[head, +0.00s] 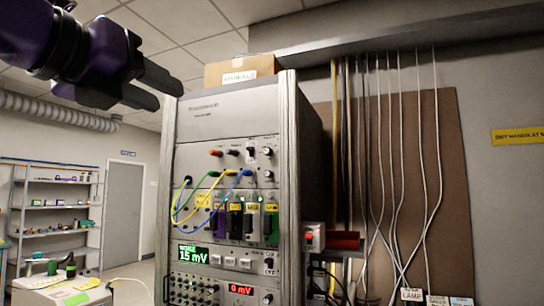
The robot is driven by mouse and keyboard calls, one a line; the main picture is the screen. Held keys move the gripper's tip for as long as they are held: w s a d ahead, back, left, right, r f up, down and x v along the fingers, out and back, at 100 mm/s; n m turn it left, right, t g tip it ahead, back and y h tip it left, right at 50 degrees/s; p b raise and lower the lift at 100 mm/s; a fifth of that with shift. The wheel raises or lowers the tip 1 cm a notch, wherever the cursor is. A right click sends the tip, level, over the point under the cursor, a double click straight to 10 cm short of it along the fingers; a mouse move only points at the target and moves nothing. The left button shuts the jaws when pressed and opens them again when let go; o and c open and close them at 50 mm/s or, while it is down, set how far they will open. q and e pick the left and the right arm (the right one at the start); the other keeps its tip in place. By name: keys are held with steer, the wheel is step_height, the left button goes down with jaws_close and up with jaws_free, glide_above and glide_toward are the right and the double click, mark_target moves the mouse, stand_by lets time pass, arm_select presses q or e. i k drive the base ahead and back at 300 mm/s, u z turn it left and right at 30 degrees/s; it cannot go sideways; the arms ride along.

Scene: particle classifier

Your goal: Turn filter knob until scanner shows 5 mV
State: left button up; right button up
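A tall grey instrument rack (235,120) stands in the middle of the head view. Its green display (194,254) reads 15 mV, with a small word above that I cannot read for sure. A red display (240,290) lower down reads 0 mV. I cannot tell which is the filter knob. My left gripper (168,96) is at the upper left, apart from the rack's top left corner, fingers parted and empty. My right gripper is out of view.
Yellow, green and blue cables (205,195) loop across the rack's front. A cardboard box (240,69) sits on top. Hanging cables (400,170) cover the board at the right. A bench (75,289) with a bottle and shelves (55,205) stand at the left.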

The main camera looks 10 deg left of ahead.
mark_target(267, 151)
steer(key=i, duration=1.4)
